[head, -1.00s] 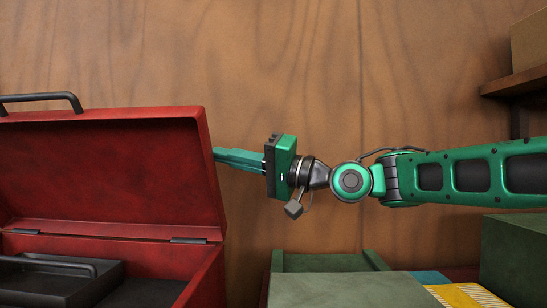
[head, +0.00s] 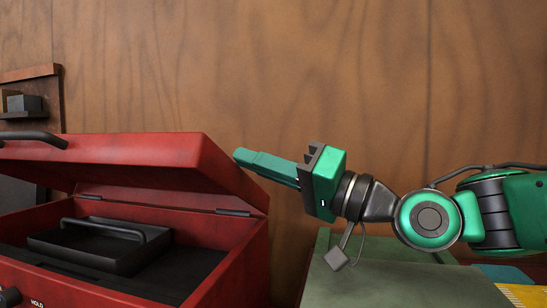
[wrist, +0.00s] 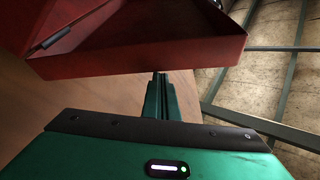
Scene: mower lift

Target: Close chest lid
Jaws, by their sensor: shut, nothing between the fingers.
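The red chest (head: 238,260) stands at the lower left of the head view. Its lid (head: 135,151) is part open, tilted forward over the box on its rear hinges, with a black handle (head: 35,137) on top. My gripper (head: 238,156) is shut and empty, its green fingers pointing left just beside the lid's right end. In the wrist view, the fingertips (wrist: 159,78) show just below the edge of the lid (wrist: 140,45). I cannot tell whether they touch it.
A black tray with a handle (head: 85,256) sits inside the chest. A grey-green box (head: 400,285) and a yellow item (head: 522,296) lie at the lower right, below my arm. A wooden wall (head: 330,70) stands behind, with a small shelf (head: 30,115) at left.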

